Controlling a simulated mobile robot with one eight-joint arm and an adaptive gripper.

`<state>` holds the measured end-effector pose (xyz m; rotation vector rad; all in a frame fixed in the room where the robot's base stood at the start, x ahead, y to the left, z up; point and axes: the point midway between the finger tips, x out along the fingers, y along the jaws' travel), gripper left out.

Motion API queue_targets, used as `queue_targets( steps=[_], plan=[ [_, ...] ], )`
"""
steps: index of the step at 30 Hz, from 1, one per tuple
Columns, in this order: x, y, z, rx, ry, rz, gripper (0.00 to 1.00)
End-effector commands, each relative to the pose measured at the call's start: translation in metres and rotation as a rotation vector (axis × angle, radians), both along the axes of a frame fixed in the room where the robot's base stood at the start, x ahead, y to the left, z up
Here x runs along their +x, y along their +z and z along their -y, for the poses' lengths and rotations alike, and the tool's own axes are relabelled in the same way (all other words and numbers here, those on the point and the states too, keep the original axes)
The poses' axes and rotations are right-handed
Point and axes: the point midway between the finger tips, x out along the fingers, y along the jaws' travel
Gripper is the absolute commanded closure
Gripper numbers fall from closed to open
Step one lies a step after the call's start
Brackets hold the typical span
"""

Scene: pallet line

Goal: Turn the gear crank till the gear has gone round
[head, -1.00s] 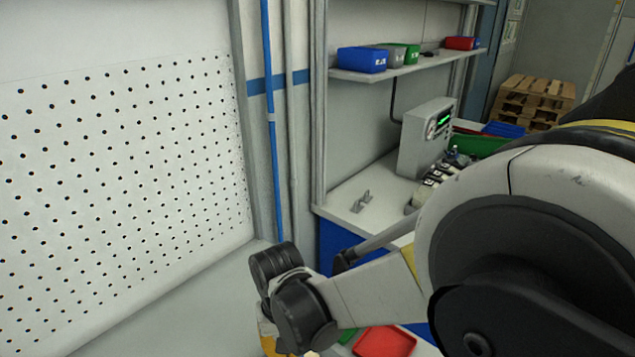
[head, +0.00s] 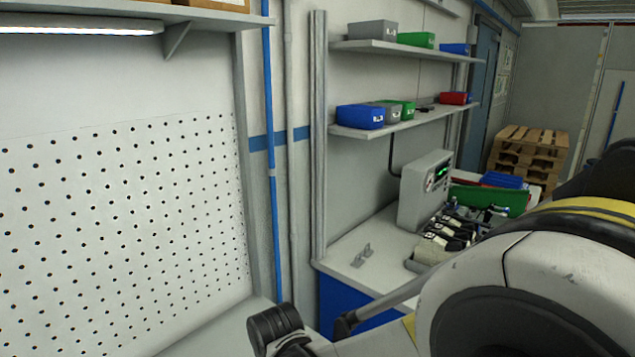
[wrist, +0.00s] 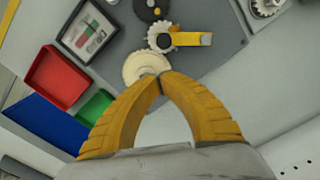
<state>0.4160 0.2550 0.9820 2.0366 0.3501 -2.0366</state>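In the wrist view, a cream toothed wheel (wrist: 145,66) lies just beyond my fingertips. Above it is a smaller pale gear (wrist: 160,38) with a yellow crank-like bar (wrist: 194,39) reaching right from its dark centre. A dark gear (wrist: 151,9) with a yellow spot is at the top edge. My gripper (wrist: 161,77) has two yellow fingers that arch together, and their tips meet with nothing visible between them. The tips overlap the cream wheel's lower edge in the picture; I cannot tell whether they touch it. The gears and my gripper are out of the head view.
A red tray (wrist: 62,77), a green tray (wrist: 96,106) and a framed panel (wrist: 88,30) lie left of the gears. Another round part (wrist: 265,6) is at upper right. The head view shows a pegboard (head: 120,220), a control box (head: 424,190) and shelves (head: 400,122).

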Motion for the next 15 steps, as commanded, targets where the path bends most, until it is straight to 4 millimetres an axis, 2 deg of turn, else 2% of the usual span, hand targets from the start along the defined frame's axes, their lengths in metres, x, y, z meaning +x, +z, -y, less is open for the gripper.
queue_targets(
  steps=[9, 15],
  plan=[
    [0.0, -0.0008, 0.0, 0.0, 0.0, 0.0, 1.0],
    [0.0, -0.0082, 0.0, 0.0, 0.0, 0.0, 1.0]
  ],
)
